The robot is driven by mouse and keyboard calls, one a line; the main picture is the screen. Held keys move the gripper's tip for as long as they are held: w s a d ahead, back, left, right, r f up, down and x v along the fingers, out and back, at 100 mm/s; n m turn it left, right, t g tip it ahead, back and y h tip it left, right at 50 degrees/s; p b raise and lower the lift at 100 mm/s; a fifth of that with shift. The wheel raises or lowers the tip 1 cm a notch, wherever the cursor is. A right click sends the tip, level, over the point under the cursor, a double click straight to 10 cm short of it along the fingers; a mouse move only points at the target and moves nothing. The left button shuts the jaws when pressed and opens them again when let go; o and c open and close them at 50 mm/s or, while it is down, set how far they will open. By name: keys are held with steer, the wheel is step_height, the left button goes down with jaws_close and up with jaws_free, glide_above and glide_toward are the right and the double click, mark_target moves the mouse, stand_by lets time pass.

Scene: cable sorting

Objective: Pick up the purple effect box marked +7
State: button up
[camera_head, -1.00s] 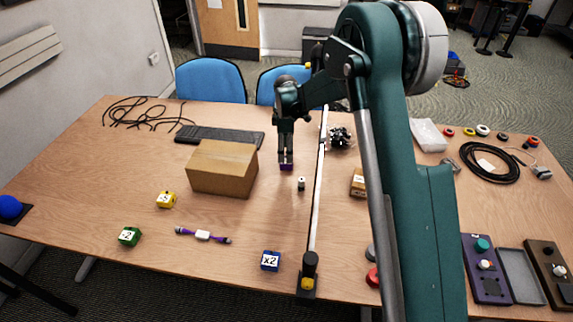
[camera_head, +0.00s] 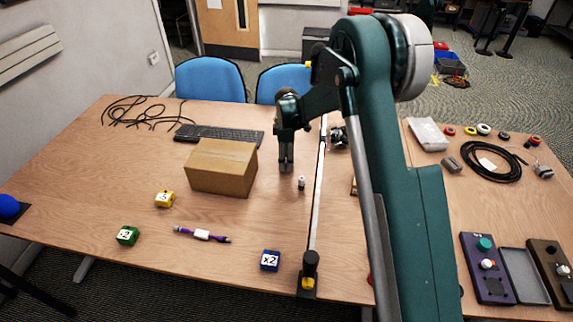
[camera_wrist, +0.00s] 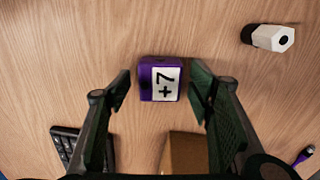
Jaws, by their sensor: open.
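The purple effect box (camera_wrist: 146,78) lies on the wooden table in the wrist view, with its white +7 label facing up and turned sideways. My gripper (camera_wrist: 159,90) is open, with one finger on each side of the box and a gap to both. In the head view my gripper (camera_head: 286,170) points down at the table, right of the cardboard box. There the purple box is hidden by the fingers.
A cardboard box (camera_head: 221,168) stands close left of my gripper. A small white-and-black cylinder (camera_head: 301,183) stands close right, before a long upright-ended bar (camera_head: 316,200). A keyboard (camera_head: 219,135) lies behind the cardboard box.

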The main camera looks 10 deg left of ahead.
steer(key=shift+f, duration=0.45)
steer(key=c, duration=1)
steer(key=shift+r+p, duration=1)
steer(key=shift+r, duration=4.05)
